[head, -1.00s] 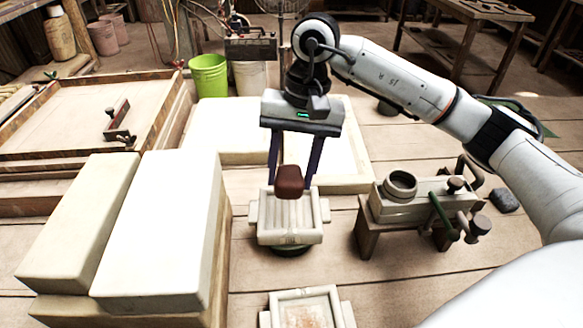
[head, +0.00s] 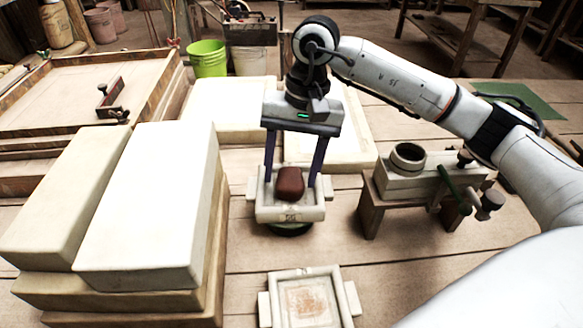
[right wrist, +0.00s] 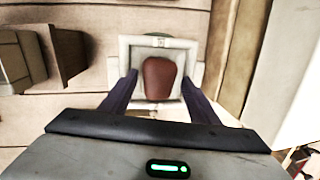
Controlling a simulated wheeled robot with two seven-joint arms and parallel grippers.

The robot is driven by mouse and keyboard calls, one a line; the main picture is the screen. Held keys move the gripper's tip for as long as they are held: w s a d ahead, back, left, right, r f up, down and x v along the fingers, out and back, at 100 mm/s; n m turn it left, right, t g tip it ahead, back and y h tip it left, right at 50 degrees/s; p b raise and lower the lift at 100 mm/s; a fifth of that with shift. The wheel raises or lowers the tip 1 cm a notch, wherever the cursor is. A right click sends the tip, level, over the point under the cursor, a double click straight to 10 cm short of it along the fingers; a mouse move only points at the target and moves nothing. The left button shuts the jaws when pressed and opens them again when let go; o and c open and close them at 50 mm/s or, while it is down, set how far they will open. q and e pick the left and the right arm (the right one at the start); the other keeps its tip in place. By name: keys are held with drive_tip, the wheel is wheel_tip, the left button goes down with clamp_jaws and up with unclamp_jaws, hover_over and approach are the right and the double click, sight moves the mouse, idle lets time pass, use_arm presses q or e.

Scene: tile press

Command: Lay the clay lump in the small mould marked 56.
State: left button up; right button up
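The clay lump (head: 290,183) is a reddish-brown rounded block. It lies inside the small pale mould (head: 291,217), which has a small number mark on its front wall, too small to read surely. The right wrist view shows the lump (right wrist: 158,78) within the rim of the mould (right wrist: 125,48), with bare floor around it. My right gripper (head: 292,180) is over the mould. In the right wrist view, its two dark fingers (right wrist: 160,95) stand apart on either side of the lump, with gaps. My left gripper is not in view.
A second pale mould (head: 303,272) with a reddish stain lies nearer on the table. A wooden-legged press-like device (head: 420,180) stands to the right. Large stacked pale blocks (head: 150,210) fill the left. Pale slabs (head: 235,105) lie behind the gripper.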

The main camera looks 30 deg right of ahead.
drive_tip(key=shift+o, duration=0.6)
wheel_tip(320, 180, up, 10)
drive_tip(key=d, duration=0.1)
drive_tip(key=shift+d+r, duration=0.15)
drive_tip(key=shift+d, duration=0.2)
